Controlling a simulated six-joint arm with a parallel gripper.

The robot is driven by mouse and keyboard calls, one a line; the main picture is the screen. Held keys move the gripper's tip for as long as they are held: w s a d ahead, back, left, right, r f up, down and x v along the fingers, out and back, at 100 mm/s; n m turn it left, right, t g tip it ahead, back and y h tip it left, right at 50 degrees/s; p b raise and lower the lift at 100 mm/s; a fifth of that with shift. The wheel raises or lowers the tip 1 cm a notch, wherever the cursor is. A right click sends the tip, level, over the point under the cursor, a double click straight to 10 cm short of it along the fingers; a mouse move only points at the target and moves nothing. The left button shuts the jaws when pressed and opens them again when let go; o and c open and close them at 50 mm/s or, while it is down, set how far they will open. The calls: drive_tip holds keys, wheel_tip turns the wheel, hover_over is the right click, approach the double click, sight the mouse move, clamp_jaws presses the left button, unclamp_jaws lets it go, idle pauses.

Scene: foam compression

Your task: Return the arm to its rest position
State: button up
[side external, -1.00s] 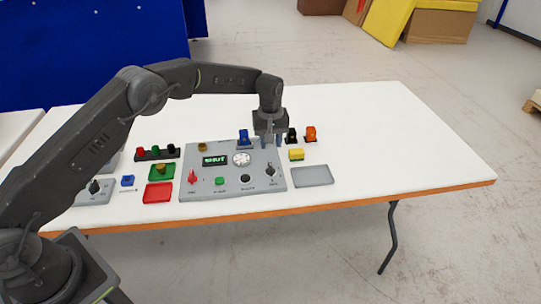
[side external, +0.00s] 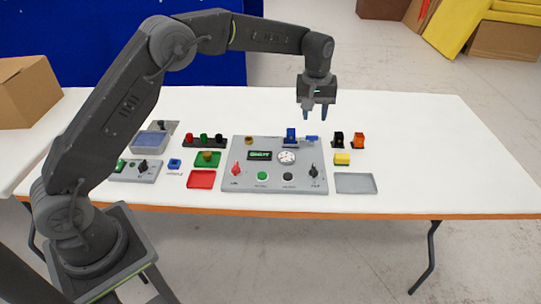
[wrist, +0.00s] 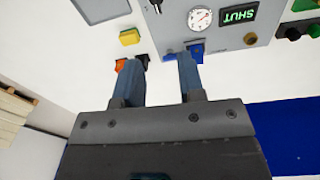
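My gripper (side external: 317,112) hangs fingers-down above the back of the grey control panel (side external: 237,178), clear of everything below. The wrist view shows its two blue-grey fingers (wrist: 158,62) apart with nothing between them. My arm reaches from the left, with its elbow raised. The panel display (side external: 260,155) reads SHUT; a round white gauge (side external: 287,157) is beside it.
Black (side external: 338,139) and orange (side external: 358,140) blocks, a yellow block (side external: 342,159) and a grey tray (side external: 355,183) lie right of the panel. Left are a red tray (side external: 201,179), a green tray (side external: 218,160) and a smaller control box (side external: 150,174). The table's right side (side external: 440,150) is clear.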

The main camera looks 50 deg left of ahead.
drive_tip(key=s+a+r+m+t, duration=0.15)
drive_tip(key=s+r+m, duration=0.25)
drive_tip(key=s+r, duration=1.15)
drive_tip(key=s+f+m+t, duration=0.1)
drive_tip(key=s+f+m, duration=0.1)
drive_tip(key=s, duration=0.8)
drive_tip(key=s+f+m+t, duration=0.2)
drive_tip(key=s, duration=0.9)
drive_tip(key=shift+f, duration=0.4)
drive_tip(key=shift+s, duration=0.1)
